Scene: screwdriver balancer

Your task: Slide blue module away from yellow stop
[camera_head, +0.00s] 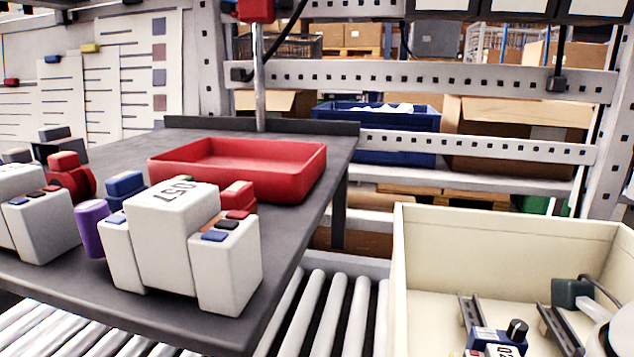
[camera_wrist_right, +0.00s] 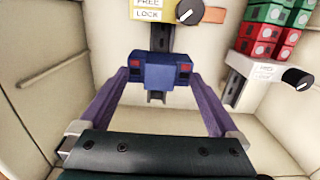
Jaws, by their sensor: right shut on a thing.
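In the right wrist view the blue module (camera_wrist_right: 161,71) sits on a dark rail (camera_wrist_right: 156,97). The yellow stop (camera_wrist_right: 148,16), with a white FREE LOCK label and a black knob, is farther up the same rail. A short stretch of bare rail shows between them. My right gripper (camera_wrist_right: 160,76) has one purple finger on each side of the blue module and is shut on it. The fingertips are partly hidden at its sides. In the head view a small blue part (camera_head: 485,337) shows low in the crate; I cannot tell whether it is this module. My left gripper is not in view.
The cream crate (camera_head: 418,262) encloses the rails. In the wrist view a second white stop (camera_wrist_right: 253,81) and stacked red and green blocks (camera_wrist_right: 272,30) stand at the right. The dark table (camera_head: 235,325) holds a red tray (camera_head: 238,185) and a white unit marked 057 (camera_head: 172,235).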

